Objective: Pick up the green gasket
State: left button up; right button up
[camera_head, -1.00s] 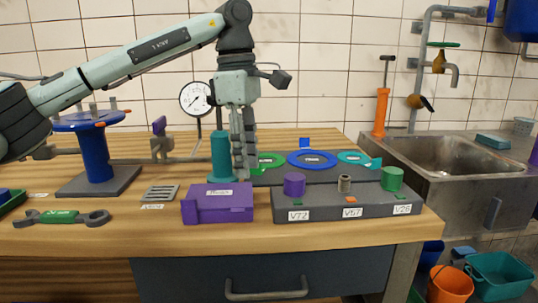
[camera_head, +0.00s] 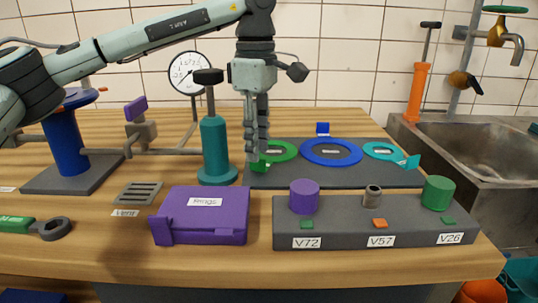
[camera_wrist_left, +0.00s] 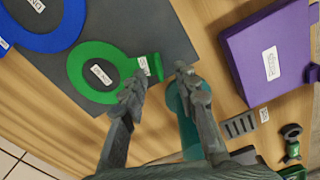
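The green gasket (camera_head: 292,153) is a flat ring with a raised tab, lying on the left part of a dark grey mat (camera_head: 330,177). My left gripper (camera_head: 256,158) points down at the gasket's left edge, its fingers partly hiding the tab. In the left wrist view the gasket (camera_wrist_left: 84,84) lies just beyond the open fingers (camera_wrist_left: 160,82). The tab (camera_wrist_left: 152,67) shows close to the left fingertip, in the gap between the fingers. Whether the fingers touch it cannot be told. Nothing is held. My right gripper is not in view.
A teal pump (camera_head: 215,150) with a black handle stands left of the gripper. A blue ring (camera_head: 352,158) and a turquoise ring (camera_head: 372,156) lie farther right. In front are a purple box (camera_head: 202,222) and a grey valve block (camera_head: 345,232).

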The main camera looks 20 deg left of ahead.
pick_arm(q)
notch_tip(320, 180, down, 2)
jog(key=shift+f, duration=0.15)
jog(key=shift+w, duration=0.1)
grip_shut()
dwell(0.3)
